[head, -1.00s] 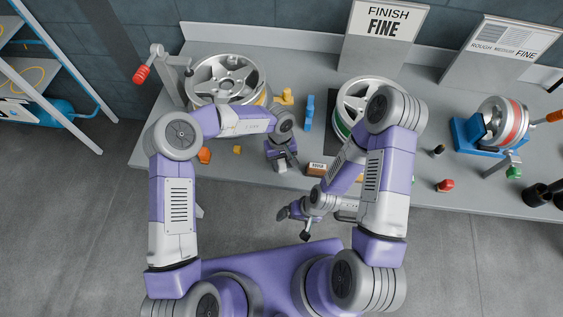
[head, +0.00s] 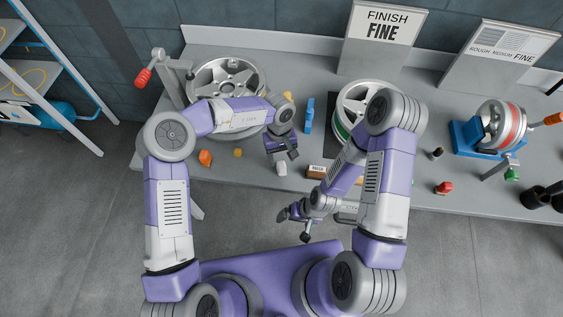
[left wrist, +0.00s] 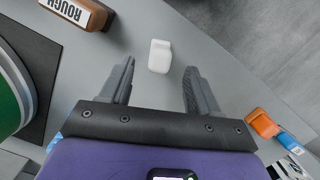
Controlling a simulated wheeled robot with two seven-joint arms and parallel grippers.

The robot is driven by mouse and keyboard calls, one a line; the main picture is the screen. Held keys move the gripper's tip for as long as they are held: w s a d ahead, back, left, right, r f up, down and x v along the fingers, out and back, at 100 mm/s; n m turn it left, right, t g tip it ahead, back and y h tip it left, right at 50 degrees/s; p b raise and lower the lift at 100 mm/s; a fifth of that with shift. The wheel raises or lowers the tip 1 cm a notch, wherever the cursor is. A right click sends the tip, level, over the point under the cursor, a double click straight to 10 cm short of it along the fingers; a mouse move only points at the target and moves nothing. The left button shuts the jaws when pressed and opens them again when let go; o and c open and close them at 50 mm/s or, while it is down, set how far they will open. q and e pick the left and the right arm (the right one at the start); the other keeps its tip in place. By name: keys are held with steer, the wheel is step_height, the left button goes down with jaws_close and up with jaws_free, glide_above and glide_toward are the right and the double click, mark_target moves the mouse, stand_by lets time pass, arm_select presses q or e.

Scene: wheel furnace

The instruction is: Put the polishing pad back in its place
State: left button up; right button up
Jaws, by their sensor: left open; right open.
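No thing is labelled as the polishing pad; two small blocks lie near my left gripper. A small white block (head: 282,169) lies at the table's front edge; the left wrist view shows it (left wrist: 160,56) ahead of the gap between my fingertips, touching neither. A brown block with a white label (head: 316,171) lies to its right; in the left wrist view the brown block (left wrist: 76,12) reads ROUGH. My left gripper (head: 283,156) is open and empty, just behind the white block in the head view. My right gripper (head: 295,224) is open and empty, in front of the table.
A FINISH FINE sign (head: 384,38) and a ROUGH MEDIUM FINE board (head: 497,58) stand at the back. Wheels (head: 224,82) and a blue wheel stand (head: 467,138) are on the table. An orange piece (head: 205,158) and a yellow piece (head: 238,153) lie left of my left gripper.

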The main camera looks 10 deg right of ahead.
arm_select(q)
step_height(320, 180, up, 7)
steer(key=w+p, duration=0.1)
steer(key=shift+f, duration=0.1)
stand_by(0.6)
